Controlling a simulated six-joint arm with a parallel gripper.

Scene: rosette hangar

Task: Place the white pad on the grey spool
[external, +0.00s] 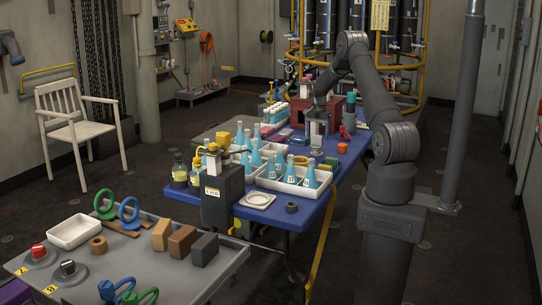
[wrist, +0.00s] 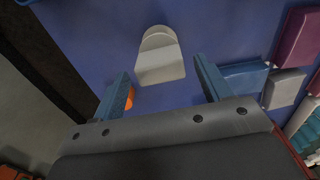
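Trays of blue flasks (external: 290,178) stand between spool and gripper. An orange piece (external: 342,149) is close by my gripper; purple (wrist: 298,38) and grey (wrist: 284,88) blocks lie at right in the wrist view.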

